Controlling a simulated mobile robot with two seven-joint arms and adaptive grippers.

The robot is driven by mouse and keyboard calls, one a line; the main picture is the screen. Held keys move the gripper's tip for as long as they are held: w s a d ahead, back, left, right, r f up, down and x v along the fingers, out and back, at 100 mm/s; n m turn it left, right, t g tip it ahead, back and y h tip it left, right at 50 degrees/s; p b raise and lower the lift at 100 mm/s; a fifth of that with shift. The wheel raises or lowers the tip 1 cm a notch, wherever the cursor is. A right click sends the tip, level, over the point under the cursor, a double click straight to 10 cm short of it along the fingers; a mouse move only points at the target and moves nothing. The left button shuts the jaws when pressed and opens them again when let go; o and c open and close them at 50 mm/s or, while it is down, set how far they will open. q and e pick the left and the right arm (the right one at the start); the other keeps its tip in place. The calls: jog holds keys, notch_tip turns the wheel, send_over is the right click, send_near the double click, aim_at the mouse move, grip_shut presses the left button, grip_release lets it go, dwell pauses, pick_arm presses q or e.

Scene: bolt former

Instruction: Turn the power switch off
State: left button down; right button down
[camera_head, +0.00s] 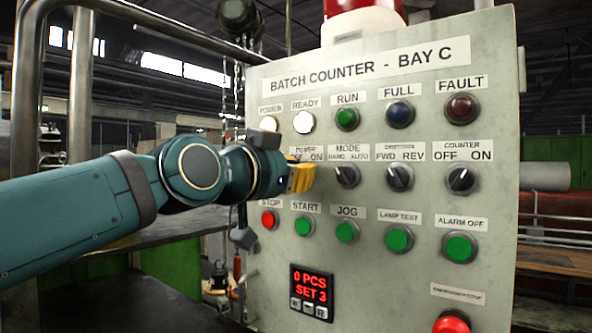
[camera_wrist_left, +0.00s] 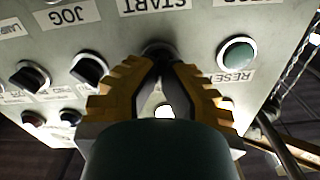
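The power switch is a dark rotary knob under the "POWER OFF ON" label (camera_head: 305,154) on the grey control panel (camera_head: 400,285). In the head view my left gripper (camera_head: 312,177) hides this knob, and its setting cannot be read. In the left wrist view, which is upside down, part of the power switch (camera_wrist_left: 158,46) shows at the tips of my left gripper (camera_wrist_left: 160,62). The yellow fingers converge there with a narrow gap and look shut on the knob. The power lamp (camera_head: 269,124) looks pale and bright. My right gripper is not in view.
The mode knob (camera_head: 346,175) sits close to the right of my left gripper. The ready lamp (camera_head: 303,122) is just above, and the red stop button (camera_head: 269,219) and green start button (camera_head: 304,225) are below. A large red button (camera_head: 452,322) is at bottom right.

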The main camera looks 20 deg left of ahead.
pick_arm(q)
jog(key=n, duration=0.3)
jog(key=n+p, duration=0.1)
jog(key=n, duration=0.4)
jog(key=shift+a+n+p, duration=0.25)
jog(key=shift+n+p, duration=0.05)
jog(key=shift+n, duration=0.1)
dwell(0.4)
jog(key=c, duration=1.1)
grip_release()
jog(key=shift+w, duration=0.15)
jog(key=v, duration=1.2)
